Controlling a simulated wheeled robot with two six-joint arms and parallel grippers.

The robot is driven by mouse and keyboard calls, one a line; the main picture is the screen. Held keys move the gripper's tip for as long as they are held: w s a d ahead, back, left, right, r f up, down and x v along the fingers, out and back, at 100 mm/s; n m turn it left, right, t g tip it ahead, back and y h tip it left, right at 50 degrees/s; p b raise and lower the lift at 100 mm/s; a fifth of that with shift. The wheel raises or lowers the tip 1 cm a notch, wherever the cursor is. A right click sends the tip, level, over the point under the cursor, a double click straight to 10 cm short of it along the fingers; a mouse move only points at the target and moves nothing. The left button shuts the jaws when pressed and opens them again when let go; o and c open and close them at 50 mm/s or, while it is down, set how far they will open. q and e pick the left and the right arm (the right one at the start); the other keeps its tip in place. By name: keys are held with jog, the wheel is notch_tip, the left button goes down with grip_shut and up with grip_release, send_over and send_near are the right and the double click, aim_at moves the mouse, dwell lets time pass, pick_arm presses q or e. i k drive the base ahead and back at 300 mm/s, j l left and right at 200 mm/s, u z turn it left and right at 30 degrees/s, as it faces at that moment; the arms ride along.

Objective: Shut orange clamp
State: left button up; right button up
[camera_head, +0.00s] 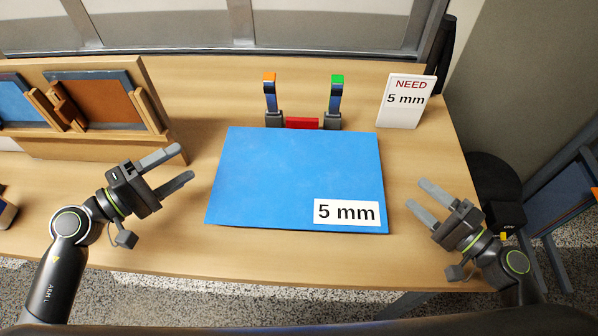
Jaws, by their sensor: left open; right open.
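The orange clamp (270,95) stands at the back of the table, behind the blue sheet's left part. It has an orange top, a blue lever standing upright and a dark grey base. A similar clamp with a green top (336,95) stands to its right, its lever also upright. A blue sheet (290,175) labelled "5 mm" lies flat in front of both clamps. My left gripper (184,165) is open and empty, left of the sheet. My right gripper (417,199) is open and empty, right of the sheet. Both are well apart from the clamps.
A red block (302,123) sits between the clamp bases. A white sign (404,101) reading "NEED 5 mm" stands at the back right. A wooden rack (150,85) with blue and brown panels stands at the left. Bare table (210,100) lies between rack and orange clamp.

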aim_at(269, 78)
jog(key=k, duration=1)
